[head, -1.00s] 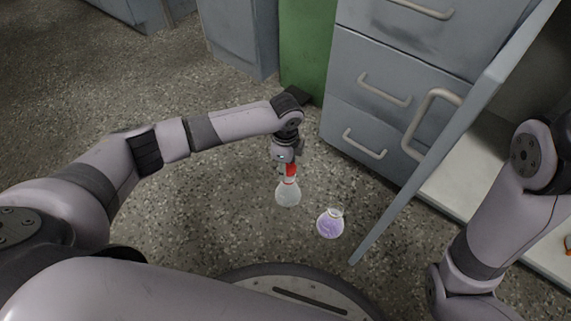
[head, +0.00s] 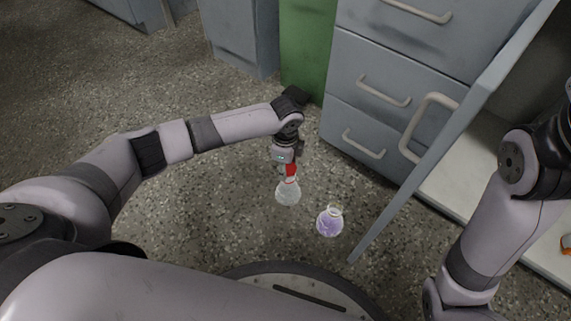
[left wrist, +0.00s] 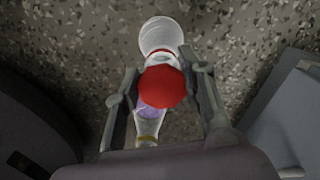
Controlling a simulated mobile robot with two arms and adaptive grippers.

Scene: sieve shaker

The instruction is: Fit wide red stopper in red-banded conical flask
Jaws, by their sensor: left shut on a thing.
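The clear red-banded conical flask (head: 288,193) stands upright on the speckled floor in the head view. My left gripper (head: 290,164) points down just above its mouth, shut on the wide red stopper (head: 291,170). In the left wrist view the stopper (left wrist: 163,87) lies between the two fingers of the gripper (left wrist: 160,98). The flask body (left wrist: 158,36) and its red band show just beyond it. The stopper hides the flask mouth, so I cannot tell whether it is seated. My right arm is in the head view, but its gripper is not.
A second conical flask with purple contents (head: 329,223) stands close by, to the right and nearer my base. Grey drawers (head: 372,100), an open cabinet door (head: 420,170) and a green panel (head: 305,50) stand behind and to the right. Floor to the left is clear.

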